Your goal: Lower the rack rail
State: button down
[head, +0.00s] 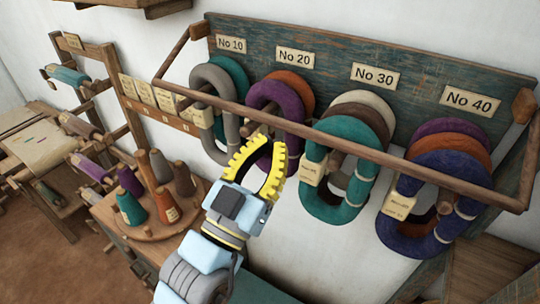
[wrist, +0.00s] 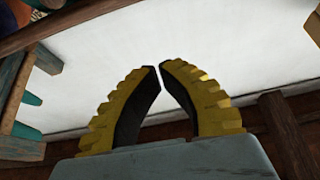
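The rack rail (head: 345,145) is a long wooden bar. It crosses in front of the hanging yarn hanks, with side arms joining it to the blue-green backboard (head: 330,70). My gripper (head: 272,140), with yellow ribbed fingers, is just below the rail, in front of the purple hank under the No 20 label. I cannot tell whether it touches the rail. In the wrist view the fingertips (wrist: 160,66) are drawn together with a narrow gap, and nothing is between them. A dark wooden bar (wrist: 65,20), probably the rail, crosses the upper left there.
Grey, teal, purple and orange hanks hang on pegs behind the rail; a teal hank (head: 318,196) is right of my gripper. A round stand with several yarn cones (head: 160,200) is at the left. Wooden frames stand farther left.

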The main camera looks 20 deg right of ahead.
jog(key=shift+w+d+b, duration=0.2)
jog(key=shift+d+b, duration=0.05)
jog(key=shift+b, duration=0.4)
jog(key=shift+w+d+r+b, duration=0.15)
jog(key=shift+b, duration=0.35)
jog(key=p+x, duration=0.6)
jog(key=x, duration=0.2)
jog(key=shift+f+b, duration=1.05)
jog(key=shift+f, duration=1.1)
jog(key=shift+w+f, duration=0.1)
